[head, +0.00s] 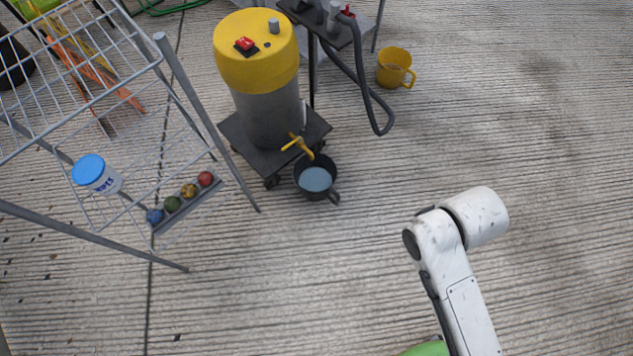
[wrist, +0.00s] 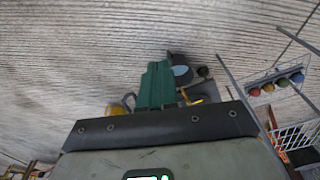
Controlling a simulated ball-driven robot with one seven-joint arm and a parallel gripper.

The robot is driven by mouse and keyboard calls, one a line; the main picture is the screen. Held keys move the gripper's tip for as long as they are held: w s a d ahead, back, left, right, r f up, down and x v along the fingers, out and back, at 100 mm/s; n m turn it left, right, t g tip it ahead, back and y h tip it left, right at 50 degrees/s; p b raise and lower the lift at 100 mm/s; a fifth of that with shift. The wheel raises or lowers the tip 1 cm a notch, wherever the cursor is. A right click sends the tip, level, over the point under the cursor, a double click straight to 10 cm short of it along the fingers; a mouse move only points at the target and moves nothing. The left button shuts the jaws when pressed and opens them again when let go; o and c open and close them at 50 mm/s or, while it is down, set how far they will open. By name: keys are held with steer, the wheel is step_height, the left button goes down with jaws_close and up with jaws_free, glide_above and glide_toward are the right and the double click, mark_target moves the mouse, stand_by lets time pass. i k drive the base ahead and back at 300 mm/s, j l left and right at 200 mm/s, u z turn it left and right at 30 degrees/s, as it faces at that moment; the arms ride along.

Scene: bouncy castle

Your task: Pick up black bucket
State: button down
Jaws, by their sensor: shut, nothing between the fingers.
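The black bucket (head: 331,188) stands on the concrete in the head view, just in front of the wheeled base of a yellow-topped machine. It holds pale blue liquid and has a small handle at its lower right. In the wrist view the bucket (wrist: 172,57) shows just beyond my fingertips, partly hidden by them. My gripper (wrist: 155,66) has green fingers, shut and empty. They appear apart from the bucket, though depth is hard to judge. In the head view my white arm is at the lower right and the gripper itself does not show.
A wire rack (head: 178,70) with a blue-lidded tub (head: 97,174) and several coloured balls stands left. A yellow mug (head: 395,68) and black hose (head: 366,85) are behind. Concrete at right is clear.

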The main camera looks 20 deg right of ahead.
mark_target(315, 177)
steer(key=i+l+u, duration=0.1)
steer(key=l, duration=0.2)
steer(key=i+l+u, duration=0.25)
steer(key=l, duration=0.45)
steer(key=i+l+u, duration=0.25)
steer(key=l, duration=0.45)
steer(key=i, duration=0.1)
